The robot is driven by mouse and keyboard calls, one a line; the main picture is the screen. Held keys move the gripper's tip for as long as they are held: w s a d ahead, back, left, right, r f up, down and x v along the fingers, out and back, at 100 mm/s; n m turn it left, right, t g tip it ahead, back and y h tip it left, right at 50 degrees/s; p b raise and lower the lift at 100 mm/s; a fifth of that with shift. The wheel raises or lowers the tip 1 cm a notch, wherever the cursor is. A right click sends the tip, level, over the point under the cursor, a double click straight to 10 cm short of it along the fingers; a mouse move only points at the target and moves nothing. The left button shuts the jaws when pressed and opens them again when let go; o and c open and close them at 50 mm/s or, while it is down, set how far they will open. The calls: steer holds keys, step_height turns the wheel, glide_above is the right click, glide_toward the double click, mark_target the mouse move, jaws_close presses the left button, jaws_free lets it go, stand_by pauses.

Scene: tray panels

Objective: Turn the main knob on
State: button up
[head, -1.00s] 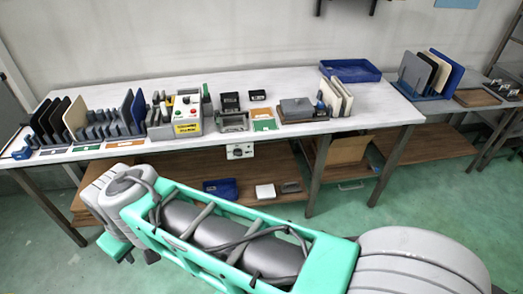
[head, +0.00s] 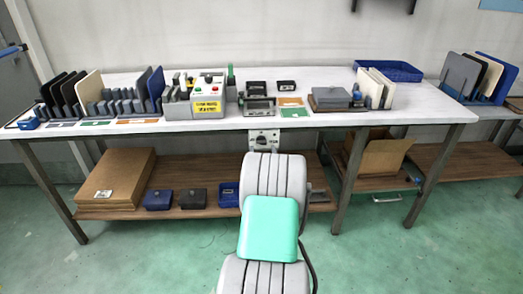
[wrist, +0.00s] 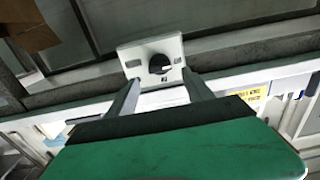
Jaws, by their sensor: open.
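The main knob (wrist: 159,64) is a round black knob on a small white panel (wrist: 128,53) in the wrist view. The panel also shows in the head view, under the front edge of the table (head: 263,138), just above the end of my arm. The knob is too small to make out there. My gripper (wrist: 161,78) is open and empty in the wrist view, its two fingers pointing at the panel with the knob between and just beyond the tips. I cannot tell whether the tips touch the panel. In the head view my arm hides the gripper.
A control box with a yellow label (head: 208,107) stands on the white table (head: 430,108) above the panel. Racks of upright plates (head: 90,88) stand at left. Below, a wooden shelf (head: 110,205) holds a cardboard stack (head: 118,175) and small boxes. A table leg (head: 350,180) stands right of my arm.

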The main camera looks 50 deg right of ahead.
mark_target(262, 143)
steer(key=x, duration=0.4)
steer(key=shift+w+d, duration=0.25)
steer(key=shift+d, duration=0.05)
steer(key=shift+c, duration=0.3)
steer(key=c, duration=1.2)
steer(key=shift+a, duration=0.2)
jaws_close()
steer(key=shift+d, duration=0.15)
